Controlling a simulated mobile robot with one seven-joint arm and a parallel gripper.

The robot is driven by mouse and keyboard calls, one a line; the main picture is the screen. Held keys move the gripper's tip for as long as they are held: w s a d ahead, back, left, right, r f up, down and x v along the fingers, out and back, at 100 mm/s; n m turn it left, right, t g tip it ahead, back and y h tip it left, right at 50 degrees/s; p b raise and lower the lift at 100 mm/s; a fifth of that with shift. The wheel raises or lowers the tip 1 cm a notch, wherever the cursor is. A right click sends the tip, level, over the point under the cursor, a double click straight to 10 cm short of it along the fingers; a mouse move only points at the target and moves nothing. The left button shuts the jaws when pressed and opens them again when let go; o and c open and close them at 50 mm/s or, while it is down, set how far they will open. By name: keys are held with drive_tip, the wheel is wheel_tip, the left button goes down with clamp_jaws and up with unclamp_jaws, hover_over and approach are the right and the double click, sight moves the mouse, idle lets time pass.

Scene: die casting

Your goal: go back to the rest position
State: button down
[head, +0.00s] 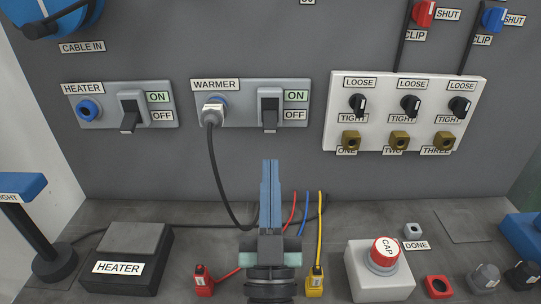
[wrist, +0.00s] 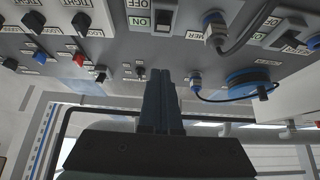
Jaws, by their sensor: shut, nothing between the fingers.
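My gripper (head: 270,170) is shut and empty. It stands upright in the middle of the head view, in front of the grey panel and above the grey worktop. In the wrist view its blue fingers (wrist: 160,90) are together, with nothing between them. The WARMER switch box (head: 240,105) is on the panel behind the fingertips, with a black cable plugged into its left socket. The gripper looks apart from the box, though the exact gap is hard to tell.
A HEATER block (head: 125,262) is at left on the worktop. A red connector (head: 203,282) and a yellow connector (head: 315,282) flank my gripper. A box with a red CAP button (head: 383,254) is at right. A white panel (head: 403,112) carries knobs. The black cable (head: 216,165) hangs left of my fingers.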

drive_tip(key=shift+r, duration=0.1)
wheel_tip(320, 180, up, 16)
drive_tip(key=s+t, duration=0.1)
drive_tip(key=s, duration=0.1)
drive_tip(key=s+r+t, duration=0.2)
drive_tip(key=s+r, duration=0.8)
drive_tip(key=r, duration=0.5)
wheel_tip(320, 180, up, 19)
drive_tip(key=w+p, duration=0.1)
drive_tip(key=p, duration=1.8)
drive_tip(key=shift+f, duration=0.2)
